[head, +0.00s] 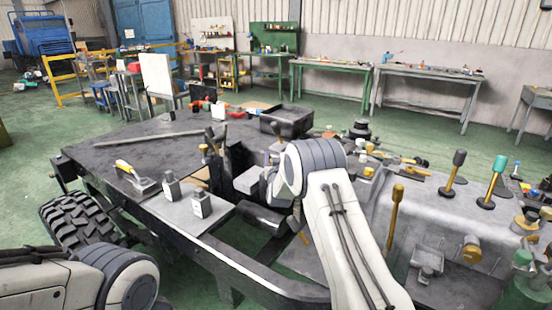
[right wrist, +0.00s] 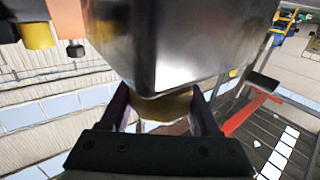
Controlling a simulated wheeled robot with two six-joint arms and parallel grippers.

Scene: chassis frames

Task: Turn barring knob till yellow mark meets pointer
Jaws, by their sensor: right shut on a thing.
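In the right wrist view a brass-coloured knob (right wrist: 166,106) sits under a large shiny grey metal housing (right wrist: 180,45). My right gripper (right wrist: 160,112) is shut on the knob, with one dark finger on each side. The housing covers part of the knob. In the head view my right arm reaches forward to the middle of the chassis, and its own links hide the knob and the fingers. I cannot make out a yellow mark or a pointer in either view. Only a link of my left arm shows at the lower left of the head view; its gripper is out of frame.
The dark chassis deck (head: 130,150) carries a yellow-handled tool (head: 137,177), two small grey bottles and a black bin (head: 287,120). Levers with brass shafts (head: 394,215) stand up right of my right arm. Workbenches (head: 425,82) line the back wall, with green floor between.

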